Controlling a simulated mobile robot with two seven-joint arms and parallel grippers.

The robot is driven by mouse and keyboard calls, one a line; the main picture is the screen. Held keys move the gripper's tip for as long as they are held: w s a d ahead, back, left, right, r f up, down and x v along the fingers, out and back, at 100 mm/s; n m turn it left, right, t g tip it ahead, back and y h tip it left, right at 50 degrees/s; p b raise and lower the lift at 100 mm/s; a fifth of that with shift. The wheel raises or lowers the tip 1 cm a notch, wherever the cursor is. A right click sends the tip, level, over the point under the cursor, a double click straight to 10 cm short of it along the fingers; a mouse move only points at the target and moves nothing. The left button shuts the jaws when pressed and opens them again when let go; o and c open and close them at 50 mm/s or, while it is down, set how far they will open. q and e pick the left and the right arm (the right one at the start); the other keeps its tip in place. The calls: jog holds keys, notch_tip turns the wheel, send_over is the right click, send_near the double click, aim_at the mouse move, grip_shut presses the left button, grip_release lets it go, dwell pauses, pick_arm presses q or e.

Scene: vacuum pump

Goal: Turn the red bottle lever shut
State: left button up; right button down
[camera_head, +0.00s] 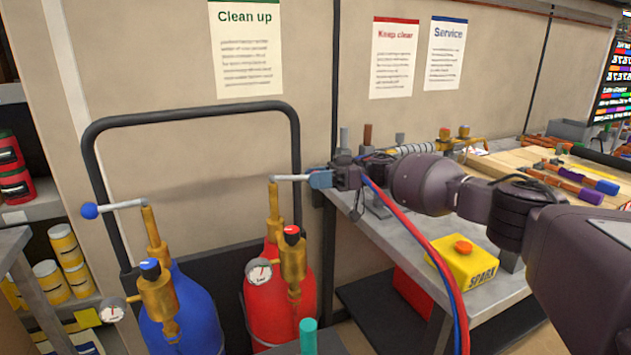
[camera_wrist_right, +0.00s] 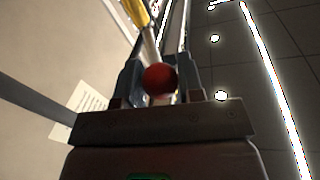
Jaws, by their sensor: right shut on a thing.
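The red bottle (camera_head: 283,312) stands in the black tube frame, with brass fittings and a gauge (camera_head: 258,271). Its silver lever (camera_head: 291,178) sticks out to the right from the top of a brass stem (camera_head: 273,210). My right gripper (camera_head: 318,179) is shut on the lever's outer end, which its fingers hide in the head view. In the right wrist view, the lever's red ball (camera_wrist_right: 159,79) sits between the two fingers, with the rod and brass stem running away behind it. My left gripper is not in view.
A blue bottle (camera_head: 183,318) stands left of the red one, its lever (camera_head: 120,206) pointing left with a blue ball. The black frame (camera_head: 190,115) arches behind both. A grey workbench (camera_head: 405,232) with a yellow SPARK box (camera_head: 462,262) lies under my right arm.

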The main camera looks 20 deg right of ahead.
jog(key=c, duration=0.8)
grip_release()
jog(key=shift+o, duration=0.2)
jog(key=shift+d, duration=0.1)
jog(key=s+d+b, duration=0.1)
jog(key=d, duration=0.9)
jog(key=shift+s+d, duration=0.2)
jog(key=shift+s, duration=0.05)
